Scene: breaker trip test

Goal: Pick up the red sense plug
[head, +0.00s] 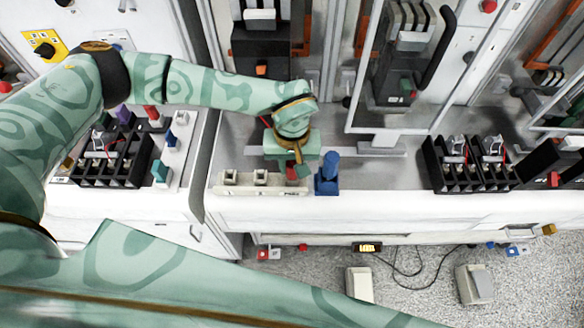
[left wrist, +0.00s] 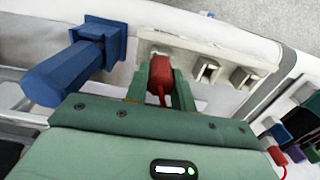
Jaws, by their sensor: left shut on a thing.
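The red sense plug (left wrist: 160,75) sits between the two green fingers of my left gripper (left wrist: 152,82) in the left wrist view, with a red lead running back from it. The gripper is shut on it. The plug's front end is at a cream holder strip (left wrist: 188,50); I cannot tell whether it is still seated there. In the head view my left gripper (head: 296,170) is over the holder strip (head: 245,183) on the bench's front edge, with a bit of the red plug (head: 292,173) showing below it. My right gripper is not in view.
A blue plug-like block (head: 327,175) stands close to the right of the gripper. A black terminal rack (head: 468,165) is farther right, and another rack (head: 110,155) is at left. An open glass-framed cabinet with a breaker (head: 405,50) stands behind. Cables lie on the floor.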

